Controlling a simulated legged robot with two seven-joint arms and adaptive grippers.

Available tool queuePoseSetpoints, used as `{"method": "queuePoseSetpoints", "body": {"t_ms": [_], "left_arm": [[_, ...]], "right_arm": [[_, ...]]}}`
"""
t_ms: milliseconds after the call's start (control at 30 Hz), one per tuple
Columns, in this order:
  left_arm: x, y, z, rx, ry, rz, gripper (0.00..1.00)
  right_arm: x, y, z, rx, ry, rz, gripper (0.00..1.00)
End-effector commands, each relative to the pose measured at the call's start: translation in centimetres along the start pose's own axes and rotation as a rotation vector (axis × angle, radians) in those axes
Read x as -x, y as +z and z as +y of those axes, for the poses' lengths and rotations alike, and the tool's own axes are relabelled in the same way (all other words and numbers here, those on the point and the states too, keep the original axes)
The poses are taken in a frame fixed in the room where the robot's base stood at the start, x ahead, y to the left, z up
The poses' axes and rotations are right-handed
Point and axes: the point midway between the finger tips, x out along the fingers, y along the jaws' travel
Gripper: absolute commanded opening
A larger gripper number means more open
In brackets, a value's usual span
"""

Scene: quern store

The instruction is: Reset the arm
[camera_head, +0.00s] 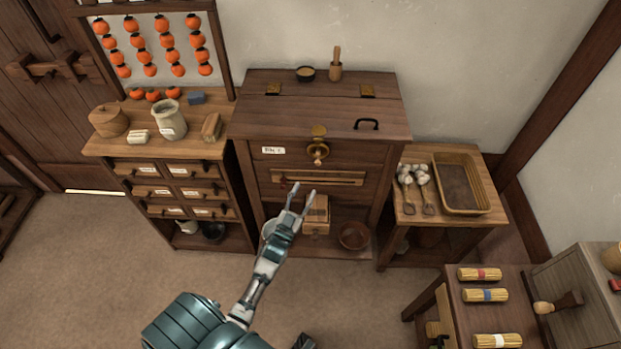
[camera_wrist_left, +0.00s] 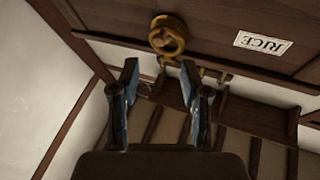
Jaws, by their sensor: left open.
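My left gripper (camera_head: 300,199) is open and empty in the head view, in front of the lower part of the dark wooden chest (camera_head: 358,153). Its two fingers point up and away, apart from each other. The left wrist view shows both fingers (camera_wrist_left: 160,75) spread with nothing between them. Past the fingertips are the chest's round brass fitting (camera_wrist_left: 168,35) and a label reading RICE (camera_wrist_left: 262,43). The fitting also shows in the head view (camera_head: 318,152). I cannot tell from these views how far the fingers are from the chest front.
A small wooden box (camera_head: 317,216) and a bowl (camera_head: 354,236) sit in the chest's open lower shelf. A drawer cabinet (camera_head: 170,190) stands left, a side table with a basket (camera_head: 463,211) right. Bundled sticks (camera_head: 485,295) lie on a front-right table. Floor (camera_head: 100,270) is clear at left.

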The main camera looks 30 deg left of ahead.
Motion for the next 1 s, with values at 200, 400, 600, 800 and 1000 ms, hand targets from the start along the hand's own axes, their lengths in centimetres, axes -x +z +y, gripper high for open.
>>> {"method": "queuePoseSetpoints", "body": {"t_ms": [200, 400, 600, 800, 1000], "left_arm": [[2.4, 0.1, 0.0, 0.0, -0.001, -0.001, 0.46], [2.6, 0.0, 0.0, 0.001, -0.001, 0.001, 0.46], [2.6, 0.0, 0.0, 0.001, -0.001, 0.001, 0.46], [2.7, 0.2, 0.1, 0.002, 0.001, -0.006, 0.46], [5.5, 6.0, 2.9, 0.024, 0.055, -0.248, 0.46]], "right_arm": [[0.0, 0.0, 0.0, 0.0, 0.0, 0.0, 0.0], [0.0, 0.0, 0.0, 0.0, 0.0, 0.0, 0.0], [0.0, -0.1, 0.0, 0.0, 0.0, 0.0, 0.0], [0.0, -0.1, 0.0, 0.0, 0.0, 0.001, 0.0], [-0.1, -0.1, 0.0, 0.001, 0.0, 0.005, 0.0]]}}
